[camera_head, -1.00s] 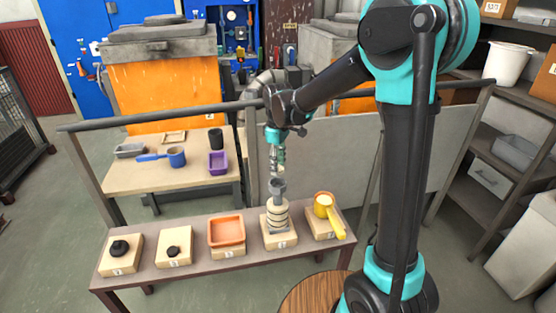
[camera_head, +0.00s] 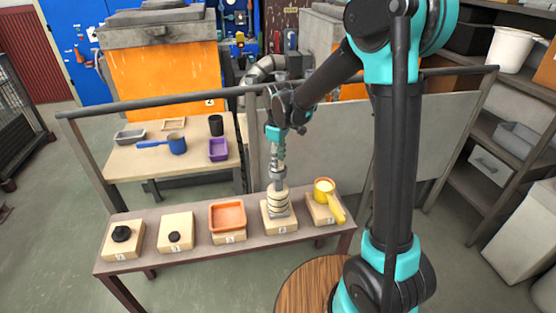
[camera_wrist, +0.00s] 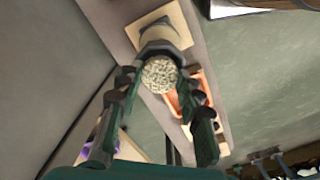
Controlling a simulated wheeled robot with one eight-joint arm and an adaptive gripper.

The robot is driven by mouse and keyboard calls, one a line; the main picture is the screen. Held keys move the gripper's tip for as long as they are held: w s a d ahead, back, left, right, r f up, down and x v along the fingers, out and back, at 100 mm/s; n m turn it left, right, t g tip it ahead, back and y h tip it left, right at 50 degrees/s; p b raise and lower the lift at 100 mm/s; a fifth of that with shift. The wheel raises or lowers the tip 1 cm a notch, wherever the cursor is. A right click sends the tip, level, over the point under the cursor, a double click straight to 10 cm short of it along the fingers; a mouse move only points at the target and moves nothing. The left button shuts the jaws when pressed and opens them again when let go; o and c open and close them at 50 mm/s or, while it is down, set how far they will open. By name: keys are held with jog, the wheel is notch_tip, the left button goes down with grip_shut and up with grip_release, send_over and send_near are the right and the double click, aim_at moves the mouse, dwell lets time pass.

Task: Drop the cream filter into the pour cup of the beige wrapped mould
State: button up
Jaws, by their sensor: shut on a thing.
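The beige wrapped mould (camera_head: 279,204) stands upright on a wooden block, fourth from the left on the narrow front table. Its grey pour cup (camera_wrist: 158,47) shows as a ring in the wrist view. My gripper (camera_head: 278,170) points down right above the mould in the head view. In the wrist view my gripper (camera_wrist: 159,82) has its two fingers on either side of the cream filter (camera_wrist: 160,75), a round speckled disc, and is shut on it. The filter lies over the cup's opening there. Whether it touches the cup, I cannot tell. In the head view the filter is hidden.
To the right, a yellow ladle (camera_head: 326,190) rests on a block with its handle forward. To the left are an orange tray (camera_head: 227,216) and two black pieces (camera_head: 121,233) on blocks. Behind runs a railing (camera_head: 190,98), with a table holding a blue pan (camera_head: 177,143) and purple tray (camera_head: 218,149).

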jog(key=o, duration=0.9)
notch_tip(320, 180, up, 12)
dwell(0.4)
